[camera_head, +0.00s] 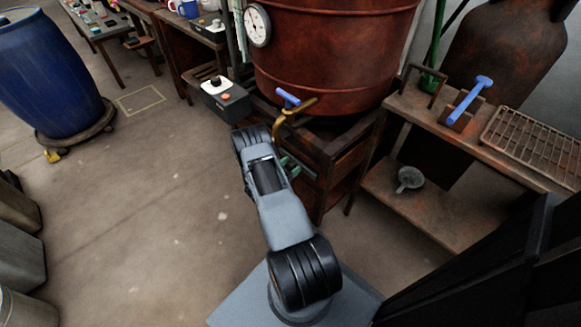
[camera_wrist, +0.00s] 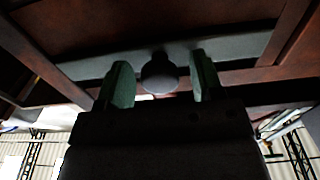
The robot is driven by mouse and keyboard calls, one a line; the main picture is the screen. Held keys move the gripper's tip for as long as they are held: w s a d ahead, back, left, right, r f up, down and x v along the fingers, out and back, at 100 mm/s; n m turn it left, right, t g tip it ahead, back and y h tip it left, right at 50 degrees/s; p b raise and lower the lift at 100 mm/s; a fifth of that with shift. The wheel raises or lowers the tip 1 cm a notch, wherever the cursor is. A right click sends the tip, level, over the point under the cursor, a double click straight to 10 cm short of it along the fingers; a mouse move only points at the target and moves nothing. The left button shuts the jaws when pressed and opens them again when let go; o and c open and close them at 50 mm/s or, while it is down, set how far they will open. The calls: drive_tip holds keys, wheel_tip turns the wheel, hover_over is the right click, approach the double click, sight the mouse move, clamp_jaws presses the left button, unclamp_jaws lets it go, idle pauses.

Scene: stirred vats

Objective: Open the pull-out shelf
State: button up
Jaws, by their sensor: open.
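The pull-out shelf shows in the wrist view as a grey front strip (camera_wrist: 90,68) under a dark red-brown frame, with a round dark knob (camera_wrist: 158,75) at its middle. My gripper (camera_wrist: 161,62) is open, with one green finger on each side of the knob. A gap shows between the knob and each finger. In the head view my gripper (camera_head: 290,165) is at the wooden stand under the red-brown vat, partly hidden by my arm. The shelf front and knob cannot be made out there.
The vat (camera_head: 330,50) has a brass tap (camera_head: 290,115) with a blue handle above my gripper. A grey control box (camera_head: 226,100) stands left of it. A rusty bench (camera_head: 415,105) with a wire rack (camera_head: 535,140) is at right.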

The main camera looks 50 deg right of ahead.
clamp_jaws()
idle(0.5)
drive_tip(key=shift+a, duration=0.1)
